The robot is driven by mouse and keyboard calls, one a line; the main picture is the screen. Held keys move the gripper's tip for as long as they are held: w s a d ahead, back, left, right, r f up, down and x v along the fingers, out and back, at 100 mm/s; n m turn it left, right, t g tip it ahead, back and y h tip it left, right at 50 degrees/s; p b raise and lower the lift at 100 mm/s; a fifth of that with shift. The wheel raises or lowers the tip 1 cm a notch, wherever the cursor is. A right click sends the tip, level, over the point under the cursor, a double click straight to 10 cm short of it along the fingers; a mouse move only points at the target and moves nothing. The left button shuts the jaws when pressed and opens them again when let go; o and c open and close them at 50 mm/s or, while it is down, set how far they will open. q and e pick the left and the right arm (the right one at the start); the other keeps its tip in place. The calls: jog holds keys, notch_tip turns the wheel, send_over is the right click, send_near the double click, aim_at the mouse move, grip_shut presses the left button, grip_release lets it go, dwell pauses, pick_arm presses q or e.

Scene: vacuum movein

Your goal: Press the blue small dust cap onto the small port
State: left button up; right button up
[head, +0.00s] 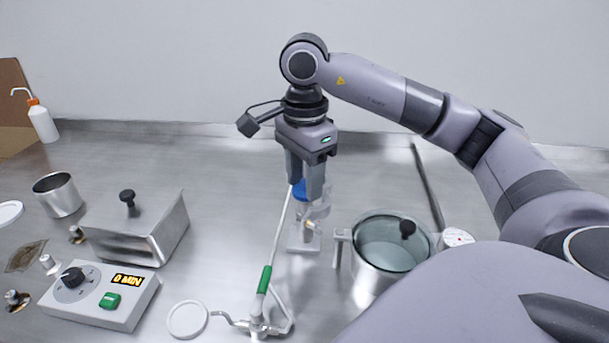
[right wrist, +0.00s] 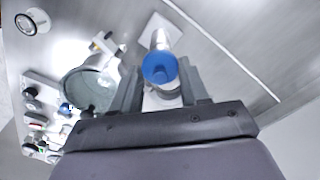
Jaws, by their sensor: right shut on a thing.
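The blue small dust cap (head: 300,190) is between the fingertips of my right gripper (head: 306,193), which is shut on it and points straight down. In the right wrist view the cap (right wrist: 159,68) shows as a blue disc between the two grey fingers. The fingers hide part of the cap. My left gripper is not in view.
A steel vessel with a glass lid (head: 385,245) stands close on the right. A thin rod with a green grip (head: 266,279) rises just left of the stand. A steel box (head: 140,225), a timer unit (head: 98,295) and a metal cup (head: 58,195) stand on the left.

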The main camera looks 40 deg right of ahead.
jog(key=shift+f+b, duration=0.3)
jog(key=shift+f, duration=0.1)
dwell(0.5)
jog(key=o, duration=1.2)
notch_tip(320, 180, up, 7)
jog(key=shift+r+p, duration=0.15)
jog(key=shift+p, duration=0.95)
jog(key=shift+w, duration=0.1)
